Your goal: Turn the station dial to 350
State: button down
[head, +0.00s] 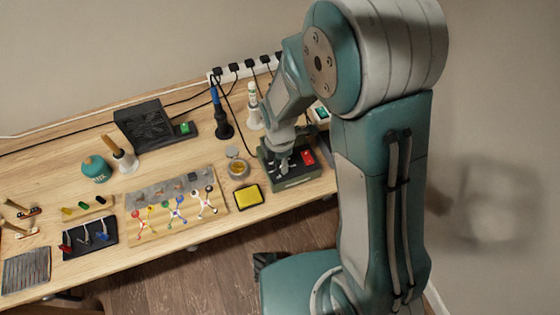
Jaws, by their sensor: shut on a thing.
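The soldering station (292,183) is a dark green box near the right end of the wooden bench. A red switch (307,158) shows on its top, on the right. My gripper (282,168) reaches down onto the left part of the station's top and is shut on the station dial. The dial itself is hidden by my fingers, and its setting cannot be read from this view.
A yellow sponge (248,196) and a small round tin (238,168) lie left of the station. A blue-handled iron in a stand (222,120) and a white bottle (253,108) stand behind. A power strip (240,72) with cables runs along the wall.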

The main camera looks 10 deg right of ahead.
jog(key=m, duration=0.5)
jog(key=shift+w, duration=0.2)
jog(key=m, duration=0.4)
jog(key=shift+d+m+y, duration=0.1)
jog(key=shift+m+y, duration=0.2)
jog(key=m, duration=0.9)
jog(key=shift+t, duration=0.3)
jog(key=m, duration=0.5)
jog(key=shift+s, duration=0.15)
jog(key=m, duration=0.5)
jog(key=shift+t, duration=0.3)
jog(key=shift+m, duration=0.3)
jog(key=shift+s, duration=0.1)
